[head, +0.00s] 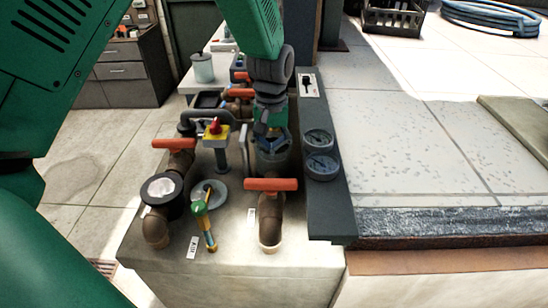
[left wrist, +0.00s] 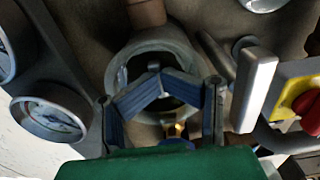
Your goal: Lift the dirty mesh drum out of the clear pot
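The pot (head: 272,160) stands on the pale block, just left of the dark panel with two gauges. Its round rim (left wrist: 190,55) shows from above in the left wrist view. The mesh drum (left wrist: 146,66) is mostly hidden inside; only a little grey at its top shows, and its dirt cannot be made out. My left gripper (head: 266,131) points down at the pot's mouth. In the left wrist view its blue-sided fingers (left wrist: 159,78) bend inward and their tips come together over the mouth, apparently on the drum's top. My right gripper is not in view.
Orange-handled valves (head: 272,184) on brown pipes stand in front of and behind the pot. A yellow box with a red knob (head: 215,131) is to its left. Two gauges (head: 320,166) are close on the right. The tiled floor (head: 420,140) farther right is open.

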